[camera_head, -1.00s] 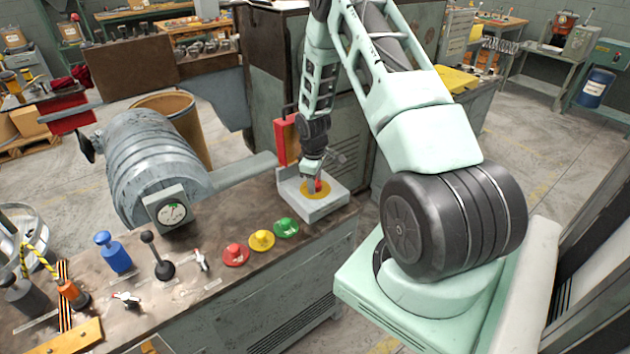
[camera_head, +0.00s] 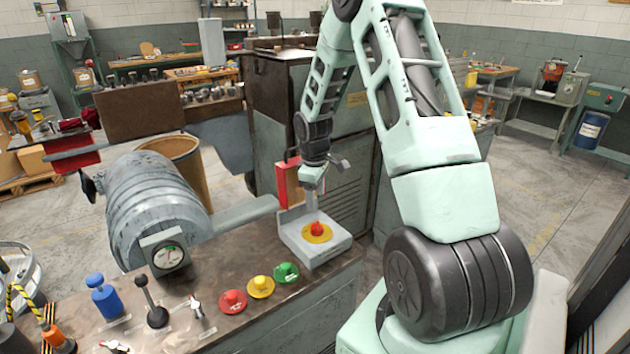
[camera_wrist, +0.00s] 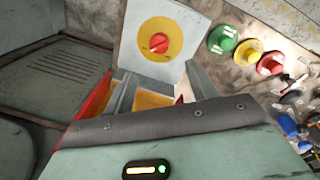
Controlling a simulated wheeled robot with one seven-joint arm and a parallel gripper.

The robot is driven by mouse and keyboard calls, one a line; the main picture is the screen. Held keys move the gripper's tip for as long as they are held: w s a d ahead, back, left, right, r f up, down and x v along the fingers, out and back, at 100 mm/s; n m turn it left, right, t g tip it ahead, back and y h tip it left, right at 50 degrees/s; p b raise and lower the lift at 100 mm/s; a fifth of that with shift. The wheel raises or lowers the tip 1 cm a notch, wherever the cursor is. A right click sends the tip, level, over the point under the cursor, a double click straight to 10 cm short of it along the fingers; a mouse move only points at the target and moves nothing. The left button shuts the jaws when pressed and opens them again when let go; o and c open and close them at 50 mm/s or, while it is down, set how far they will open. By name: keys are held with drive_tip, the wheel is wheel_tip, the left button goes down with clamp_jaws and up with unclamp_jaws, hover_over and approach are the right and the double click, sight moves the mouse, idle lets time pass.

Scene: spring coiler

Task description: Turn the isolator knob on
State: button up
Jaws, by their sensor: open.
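The isolator knob (camera_head: 317,228) is a red knob on a yellow round plate, set on a light grey box (camera_head: 327,254) at the bench's far right corner. In the wrist view the red knob (camera_wrist: 159,43) shows clearly on its yellow disc, with its grip bar tilted. My gripper (camera_head: 311,200) is above the knob in the head view, apart from it. In the wrist view its two grey fingers (camera_wrist: 157,82) are spread with nothing between them, and the knob lies beyond the fingertips.
Red (camera_head: 233,301), yellow (camera_head: 261,286) and green (camera_head: 286,272) buttons sit left of the box on the bench. A red open cover (camera_head: 289,184) stands behind it. A grey drum machine (camera_head: 155,205) is at left, and levers stand near the front.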

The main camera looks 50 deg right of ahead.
wheel_tip(320, 180, up, 6)
drive_tip(key=shift+a+b, duration=0.25)
drive_tip(key=shift+b, duration=0.05)
drive_tip(key=shift+s, duration=0.1)
idle(0.4)
drive_tip(key=s+a+r+n+y, duration=0.1)
drive_tip(key=s+a+r, duration=0.15)
drive_tip(key=a, duration=1.15)
drive_tip(key=s+a+r+n, duration=0.1)
drive_tip(key=a+r, duration=0.2)
drive_tip(key=a, duration=1.1)
drive_tip(key=s+a+n, duration=0.1)
drive_tip(key=s+a, duration=0.6)
drive_tip(key=s, duration=0.3)
drive_tip(key=s+a+r+n, duration=0.1)
drive_tip(key=s+a, duration=0.7)
drive_tip(key=s, duration=0.1)
drive_tip(key=shift+s, duration=0.35)
